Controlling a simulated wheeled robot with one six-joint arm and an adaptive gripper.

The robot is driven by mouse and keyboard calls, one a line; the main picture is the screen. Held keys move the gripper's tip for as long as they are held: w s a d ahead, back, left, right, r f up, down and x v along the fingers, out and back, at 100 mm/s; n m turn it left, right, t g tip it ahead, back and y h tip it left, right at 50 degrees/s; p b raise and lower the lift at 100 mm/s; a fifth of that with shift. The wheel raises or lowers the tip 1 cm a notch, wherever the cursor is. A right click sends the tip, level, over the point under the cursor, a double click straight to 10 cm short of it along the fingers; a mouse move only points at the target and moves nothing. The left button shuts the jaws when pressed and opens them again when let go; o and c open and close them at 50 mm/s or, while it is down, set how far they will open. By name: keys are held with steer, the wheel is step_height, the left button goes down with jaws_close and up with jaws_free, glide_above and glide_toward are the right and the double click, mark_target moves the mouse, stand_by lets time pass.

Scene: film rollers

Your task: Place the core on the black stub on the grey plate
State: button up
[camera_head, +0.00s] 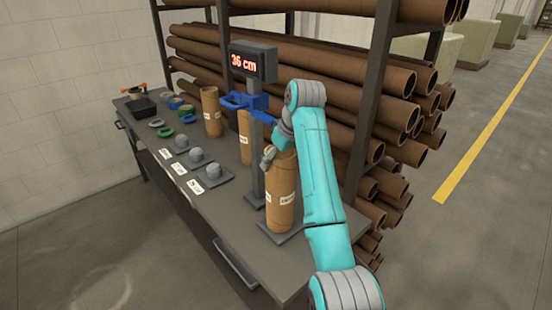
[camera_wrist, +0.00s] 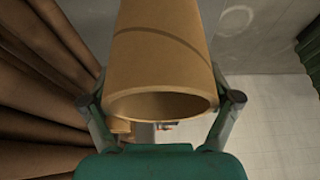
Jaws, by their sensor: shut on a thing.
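A tall brown cardboard core (camera_head: 282,195) with a white label stands upright at the near end of the bench, by the measuring post. My gripper (camera_head: 270,156) is shut on its upper part. In the wrist view the same core (camera_wrist: 165,60) sits between the two fingers of my gripper (camera_wrist: 160,100), its open end facing the camera. The core's lower end is at a grey plate (camera_head: 261,234); I cannot tell whether it rests on it or hovers just above. No black stub shows; anything inside or under the core is hidden.
The measuring post (camera_head: 257,170) carries a blue jaw (camera_head: 245,101) and a display (camera_head: 252,62) reading "36 cm". Two other cores (camera_head: 211,112) (camera_head: 245,137) stand behind. Labelled plates with grey stubs (camera_head: 196,156) lie left. A rack of brown tubes (camera_head: 340,100) stands close behind the bench.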

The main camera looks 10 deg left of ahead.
steer(key=shift+f, duration=0.15)
steer(key=o, duration=1.6)
steer(key=shift+d, duration=0.1)
